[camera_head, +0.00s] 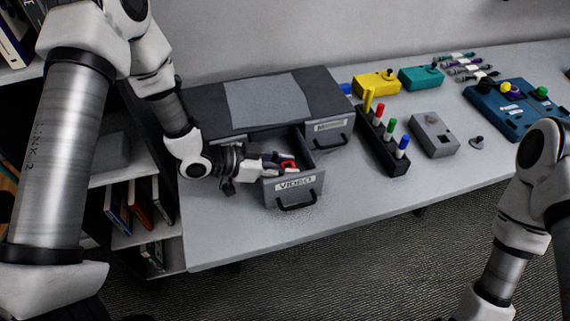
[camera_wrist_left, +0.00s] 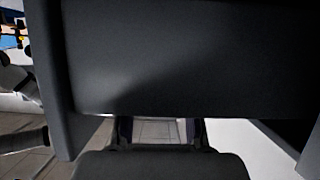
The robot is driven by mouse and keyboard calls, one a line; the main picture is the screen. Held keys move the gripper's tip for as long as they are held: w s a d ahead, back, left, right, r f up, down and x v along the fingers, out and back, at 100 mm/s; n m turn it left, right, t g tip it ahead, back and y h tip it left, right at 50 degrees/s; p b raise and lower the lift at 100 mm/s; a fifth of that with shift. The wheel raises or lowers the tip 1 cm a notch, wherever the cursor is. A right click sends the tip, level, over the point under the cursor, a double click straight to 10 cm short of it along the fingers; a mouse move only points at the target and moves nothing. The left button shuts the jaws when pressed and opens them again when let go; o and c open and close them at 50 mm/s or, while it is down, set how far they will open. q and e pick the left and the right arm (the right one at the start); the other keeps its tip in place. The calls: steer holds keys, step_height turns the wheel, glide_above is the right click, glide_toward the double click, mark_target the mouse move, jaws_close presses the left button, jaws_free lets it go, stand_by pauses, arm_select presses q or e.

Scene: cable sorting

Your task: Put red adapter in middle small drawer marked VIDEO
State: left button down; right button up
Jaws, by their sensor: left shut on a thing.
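The VIDEO drawer (camera_head: 293,186), grey with a white label and a black handle, is pulled out at the front of the grey drawer unit (camera_head: 222,104). My left gripper (camera_head: 283,164) is at the open drawer, reaching in from the left side. It is shut on the red adapter (camera_head: 288,164), which shows as a small red patch between the fingers at the drawer's opening. I cannot tell whether the adapter touches the drawer floor. The left wrist view is mostly filled by a dark grey drawer wall (camera_wrist_left: 180,60); the adapter is not visible there. My right gripper is out of view.
Right of the drawer unit stand a black rack (camera_head: 382,142) with coloured pegs, a grey box (camera_head: 433,134), a yellow box (camera_head: 376,83), a teal box (camera_head: 421,78) and a blue panel (camera_head: 513,108). The table front (camera_head: 355,205) is clear.

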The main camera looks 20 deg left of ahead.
arm_select(q)
steer(key=c, duration=1.1)
jaws_free()
steer(key=shift+d+f, duration=0.1)
steer(key=shift+o, duration=1.2)
steer(key=shift+w+d, duration=0.1)
steer(key=shift+a+r, duration=0.2)
steer(key=shift+a, duration=0.05)
steer(key=p+v, duration=0.1)
steer(key=v, duration=1)
steer(key=shift+s+a+r+p, duration=0.2)
steer(key=shift+s+p, duration=0.1)
steer(key=shift+p, duration=0.05)
